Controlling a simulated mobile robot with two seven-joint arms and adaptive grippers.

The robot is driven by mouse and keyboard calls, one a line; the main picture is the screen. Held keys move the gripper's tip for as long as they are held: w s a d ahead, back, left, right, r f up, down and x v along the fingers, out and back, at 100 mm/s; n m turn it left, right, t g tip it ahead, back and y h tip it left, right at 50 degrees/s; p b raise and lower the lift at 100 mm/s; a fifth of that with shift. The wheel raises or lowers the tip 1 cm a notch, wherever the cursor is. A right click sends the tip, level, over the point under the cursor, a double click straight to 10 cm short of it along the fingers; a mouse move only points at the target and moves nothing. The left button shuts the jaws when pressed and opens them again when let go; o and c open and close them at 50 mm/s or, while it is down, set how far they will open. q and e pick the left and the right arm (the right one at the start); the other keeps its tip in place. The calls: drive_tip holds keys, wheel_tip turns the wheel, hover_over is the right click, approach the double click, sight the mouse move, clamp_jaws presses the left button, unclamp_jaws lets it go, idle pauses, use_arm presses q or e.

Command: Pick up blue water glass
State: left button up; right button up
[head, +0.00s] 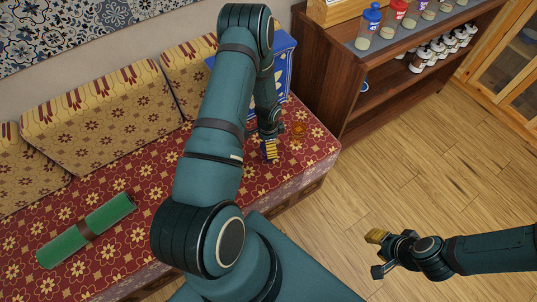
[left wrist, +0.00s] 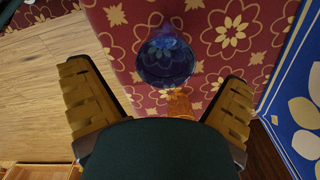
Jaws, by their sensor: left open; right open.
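The blue water glass (left wrist: 165,60) is dark blue and see-through; in the left wrist view its round shape sits over the red patterned cloth. My left gripper (left wrist: 158,78) is open, with one ribbed finger on each side of the glass and a gap to both. I cannot tell whether the glass is between the fingers or just beyond their tips. In the head view my left gripper (head: 269,149) is low over the seat, and my arm hides most of the glass. My right gripper (head: 377,254) is open and empty over the wooden floor.
An amber glass (head: 298,130) stands close beside the left gripper; it also shows in the left wrist view (left wrist: 180,103). A blue patterned box (head: 284,62) is behind. The red bench seat (head: 160,185) holds cushions and a green roll (head: 85,231). A wooden shelf (head: 345,110) stands right.

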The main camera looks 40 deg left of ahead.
use_arm(q)
drive_tip(key=f, duration=0.2)
drive_tip(key=f+b, duration=0.1)
drive_tip(key=f, duration=0.2)
drive_tip(key=shift+w+a+f, duration=0.15)
drive_tip(key=shift+w+f, duration=0.2)
drive_tip(key=c, duration=1.3)
